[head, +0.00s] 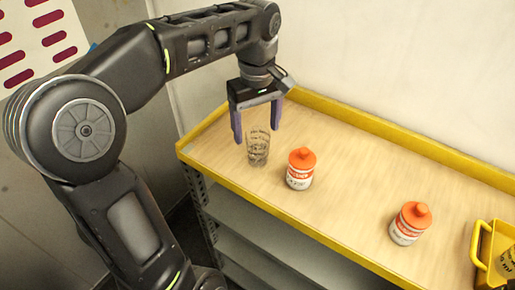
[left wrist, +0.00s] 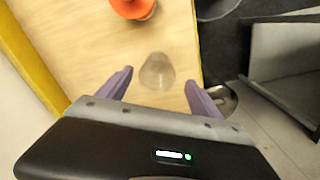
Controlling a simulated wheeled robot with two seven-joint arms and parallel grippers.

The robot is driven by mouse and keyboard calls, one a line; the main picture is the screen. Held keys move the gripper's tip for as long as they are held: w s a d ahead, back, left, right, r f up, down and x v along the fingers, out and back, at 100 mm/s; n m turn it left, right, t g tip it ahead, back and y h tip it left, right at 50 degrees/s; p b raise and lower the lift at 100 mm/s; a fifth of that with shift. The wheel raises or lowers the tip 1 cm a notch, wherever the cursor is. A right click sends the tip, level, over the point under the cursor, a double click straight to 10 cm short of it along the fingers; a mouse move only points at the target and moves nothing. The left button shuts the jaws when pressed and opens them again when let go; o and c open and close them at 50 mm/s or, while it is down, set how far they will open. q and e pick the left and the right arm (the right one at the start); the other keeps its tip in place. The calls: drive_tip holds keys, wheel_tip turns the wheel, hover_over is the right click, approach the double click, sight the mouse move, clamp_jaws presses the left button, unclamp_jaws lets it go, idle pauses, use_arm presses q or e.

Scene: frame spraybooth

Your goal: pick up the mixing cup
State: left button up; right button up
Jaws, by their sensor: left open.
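The mixing cup (head: 258,149) is a clear cup with dark printed markings, standing upright near the left end of the wooden bench top (head: 345,180). My left gripper (head: 257,138) is open, its two purple fingers pointing down above and around the upper part of the cup in the head view. In the left wrist view the cup (left wrist: 157,72) shows between and a little beyond the open fingertips (left wrist: 160,85). I cannot tell whether either finger touches it. My right gripper is in neither view.
A white bottle with an orange cap (head: 300,169) stands just right of the cup. A second such bottle (head: 409,224) stands farther right, near a yellow caddy (head: 497,250). A raised yellow rim (head: 400,148) edges the bench; a wall rises behind.

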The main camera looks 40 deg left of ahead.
sight(258, 146)
use_arm(q)
drive_tip(key=shift+f+b, duration=0.4)
drive_tip(key=shift+f, duration=0.55)
drive_tip(key=shift+r, duration=0.1)
drive_tip(key=shift+w+f+p, duration=0.1)
drive_tip(key=shift+f+p, duration=0.2)
drive_tip(key=shift+f, duration=0.15)
wheel_tip(258, 146, down, 4)
drive_tip(key=shift+w+f+p, duration=0.15)
drive_tip(key=shift+f+p, duration=0.05)
drive_tip(key=shift+p, duration=0.2)
drive_tip(key=shift+c, duration=0.5)
drive_tip(key=c, duration=1.3)
